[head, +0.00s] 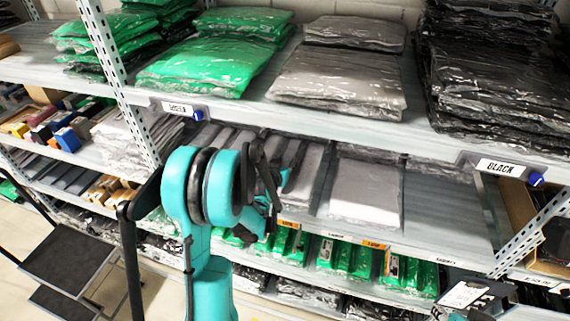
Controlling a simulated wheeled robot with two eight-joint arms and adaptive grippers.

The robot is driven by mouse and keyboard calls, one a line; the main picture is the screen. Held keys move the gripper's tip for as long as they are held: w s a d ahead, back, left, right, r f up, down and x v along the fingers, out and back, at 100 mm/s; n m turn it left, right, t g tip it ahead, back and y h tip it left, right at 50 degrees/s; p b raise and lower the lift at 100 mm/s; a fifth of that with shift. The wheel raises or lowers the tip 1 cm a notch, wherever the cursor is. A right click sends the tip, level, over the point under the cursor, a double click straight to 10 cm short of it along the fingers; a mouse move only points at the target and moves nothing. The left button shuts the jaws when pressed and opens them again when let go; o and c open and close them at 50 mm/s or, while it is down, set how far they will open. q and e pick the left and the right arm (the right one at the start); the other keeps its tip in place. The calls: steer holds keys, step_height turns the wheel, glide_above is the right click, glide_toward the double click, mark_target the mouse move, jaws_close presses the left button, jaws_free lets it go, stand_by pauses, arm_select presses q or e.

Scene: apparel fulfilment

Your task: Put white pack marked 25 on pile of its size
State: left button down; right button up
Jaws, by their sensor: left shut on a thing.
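My left gripper (268,190) is in front of the middle shelf, partly hidden behind my teal wrist. It is shut on a pack, but the arm hides most of it and I cannot read a mark on it. Pale packs lie on the middle shelf just behind and to the right of the gripper: one pile (366,190) lies flat, and others (305,180) are close to the fingers. No number 25 can be read on any pack.
The upper shelf (280,113) holds green, grey (340,80) and black packs (500,90). The middle shelf has a bare stretch (445,215) at right. Green packs (350,258) stand on the shelf below. A perforated post (122,85) rises at left. A dark stepped platform (68,252) stands lower left.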

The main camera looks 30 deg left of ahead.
arm_select(q)
steer(key=c, duration=1)
jaws_free()
steer(key=shift+o, duration=0.2)
